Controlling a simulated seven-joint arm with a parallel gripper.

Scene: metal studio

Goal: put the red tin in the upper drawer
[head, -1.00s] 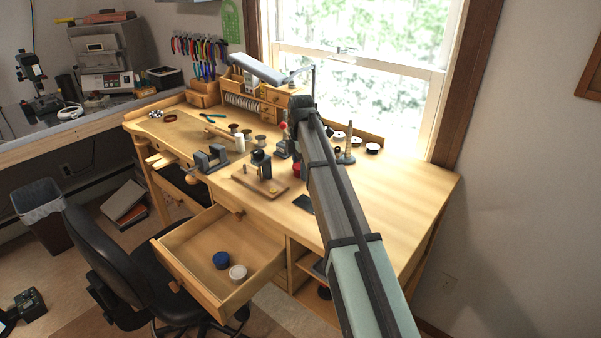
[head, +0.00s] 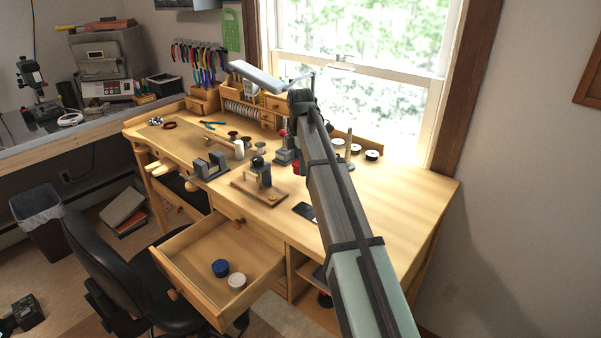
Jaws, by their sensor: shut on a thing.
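The red tin (head: 297,168) shows as a small patch of red beside my arm, over the middle of the bench top; the arm hides the rest of it. My gripper (head: 299,155) is at the tin, mostly hidden behind my own arm, and is shut on it. How high the tin is above the bench is hard to tell. The upper drawer (head: 184,286) is pulled out at the front of the bench, lower left of the gripper. A blue tin (head: 220,267) and a white tin (head: 237,281) lie inside, towards its front right.
A wooden board with a small dark tool (head: 259,184) and a grey vise (head: 211,165) stand between gripper and drawer. A red-knobbed tool (head: 284,145) is close to the gripper. The chair (head: 100,260) is left of the drawer. The drawer's left and back are clear.

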